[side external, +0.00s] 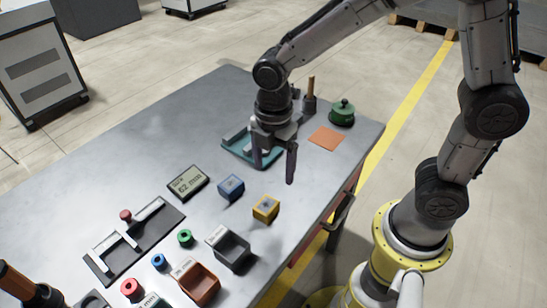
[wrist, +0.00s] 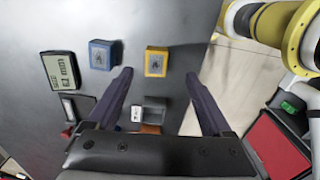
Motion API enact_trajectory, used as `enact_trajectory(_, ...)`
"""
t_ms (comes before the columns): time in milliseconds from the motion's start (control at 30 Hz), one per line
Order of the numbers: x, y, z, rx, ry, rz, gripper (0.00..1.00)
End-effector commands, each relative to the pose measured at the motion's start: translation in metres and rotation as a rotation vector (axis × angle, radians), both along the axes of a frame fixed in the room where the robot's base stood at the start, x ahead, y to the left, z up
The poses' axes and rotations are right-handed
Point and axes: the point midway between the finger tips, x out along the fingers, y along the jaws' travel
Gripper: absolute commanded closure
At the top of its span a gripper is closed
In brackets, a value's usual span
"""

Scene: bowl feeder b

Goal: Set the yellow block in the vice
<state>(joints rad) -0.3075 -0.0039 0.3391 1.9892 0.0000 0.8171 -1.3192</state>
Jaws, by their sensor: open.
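The yellow block (side external: 266,208) lies on the grey table near its right edge, apart from other things. It also shows in the wrist view (wrist: 156,61), between and beyond my fingertips. My gripper (side external: 273,172) is open and empty, pointing down above the table, behind the yellow block in the side view; nothing is between its fingers. What looks like the vice (side external: 107,263) is a dark flat base with pale jaw bars and a red knob, on the left of the table. The jaws look apart and empty. In the wrist view my gripper partly hides it.
A blue block (side external: 230,187) and a display box (side external: 187,182) lie left of the yellow block. A dark bin (side external: 229,262), an orange-red bin (side external: 205,298) and small coloured rings stand in front. A teal tray (side external: 235,152) and green lidded thing (side external: 342,114) are behind.

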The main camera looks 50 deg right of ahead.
Motion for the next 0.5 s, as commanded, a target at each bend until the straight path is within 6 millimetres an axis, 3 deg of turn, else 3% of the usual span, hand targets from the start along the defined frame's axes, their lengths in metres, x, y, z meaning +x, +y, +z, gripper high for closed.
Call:
enact_trajectory(100,0.0,0.0,0.014,0.001,-0.003,0.0,0.16)
enact_trajectory(367,-0.002,-0.002,0.024,0.002,-0.006,-0.019,0.16)
enact_trajectory(500,-0.013,-0.018,0.048,0.026,-0.067,-0.207,0.16)
